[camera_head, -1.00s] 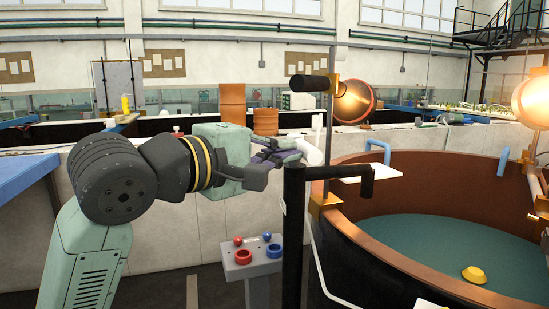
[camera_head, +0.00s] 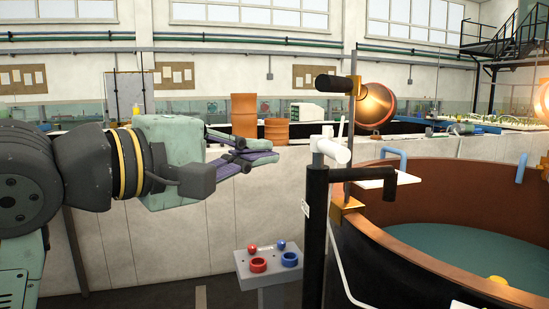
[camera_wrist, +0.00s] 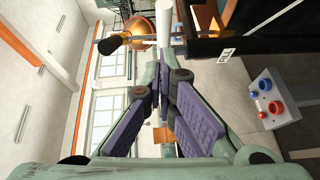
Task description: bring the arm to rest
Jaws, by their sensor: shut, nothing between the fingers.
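My gripper (camera_head: 272,155) is at the end of my arm, in the left half of the head view, held level and pointing right. Its purple-padded fingers are together with nothing between them. The gripper is in free air, to the left of a black post with a white fitting (camera_head: 332,150), and apart from it in the picture. In the wrist view the gripper (camera_wrist: 165,75) points up the frame toward a white cylinder (camera_wrist: 172,18), which is the fitting's end.
A grey pedestal (camera_head: 270,262) with red and blue rings and balls stands below the gripper. A pale wall (camera_head: 170,255) runs behind my arm.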

